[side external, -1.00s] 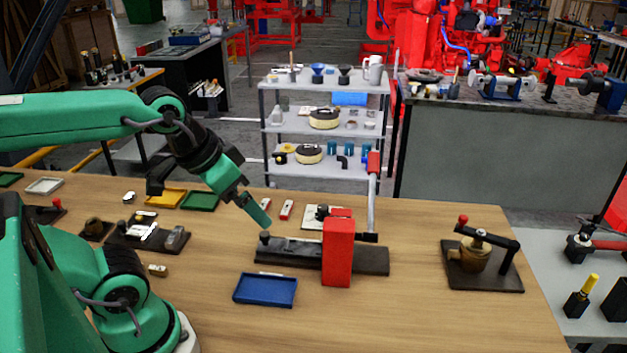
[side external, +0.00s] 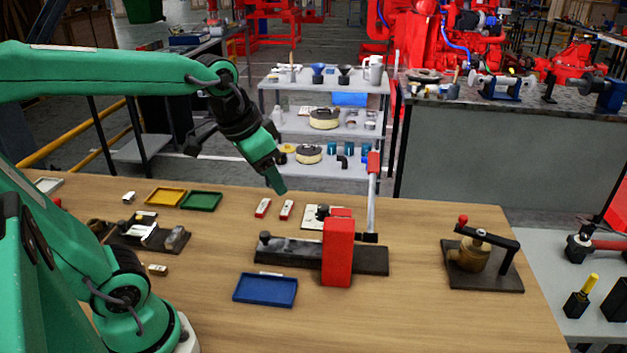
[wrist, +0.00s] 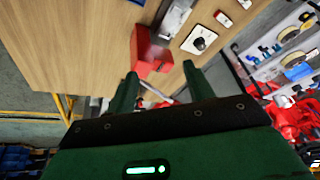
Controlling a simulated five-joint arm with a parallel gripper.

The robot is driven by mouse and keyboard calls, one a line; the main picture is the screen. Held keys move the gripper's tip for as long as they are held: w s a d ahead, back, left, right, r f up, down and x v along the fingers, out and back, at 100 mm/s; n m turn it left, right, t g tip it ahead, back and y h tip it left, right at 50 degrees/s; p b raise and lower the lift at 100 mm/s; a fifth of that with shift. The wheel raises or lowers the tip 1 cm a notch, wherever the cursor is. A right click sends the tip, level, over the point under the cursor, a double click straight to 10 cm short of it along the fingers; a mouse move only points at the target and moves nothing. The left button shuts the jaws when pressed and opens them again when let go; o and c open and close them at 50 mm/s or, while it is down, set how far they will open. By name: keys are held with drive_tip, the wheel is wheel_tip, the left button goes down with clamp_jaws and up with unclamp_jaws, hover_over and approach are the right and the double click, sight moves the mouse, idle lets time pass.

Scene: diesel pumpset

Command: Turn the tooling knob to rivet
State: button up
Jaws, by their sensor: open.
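The tooling knob (side external: 322,211) is a small black knob on a white plate, behind the red block and partly hidden by it in the side view. In the wrist view the knob (wrist: 199,41) shows whole on its white square plate, beyond my fingertips; its markings are too small to read. My gripper (side external: 279,186) is above the table, up and to the left of the knob, apart from it. In the wrist view my gripper (wrist: 160,70) is open, with nothing between its two green fingers.
A red block (side external: 338,252) stands on a dark base in front of the knob, with a red-tipped lever (side external: 373,195) rising at its right. Two small red-and-white pieces (side external: 263,208) lie left of the plate. A blue tray (side external: 265,290) sits in front.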

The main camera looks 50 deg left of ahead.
drive_tip(key=w+a+f+m+g, duration=0.1)
drive_tip(key=w+a, duration=0.2)
drive_tip(key=w, duration=0.5)
drive_tip(key=m+g, duration=0.3)
hover_over(323, 206)
wheel_tip(323, 206, down, 15)
drive_tip(key=shift+r, duration=0.1)
drive_tip(key=shift+f, duration=3.95)
drive_tip(key=c, duration=1)
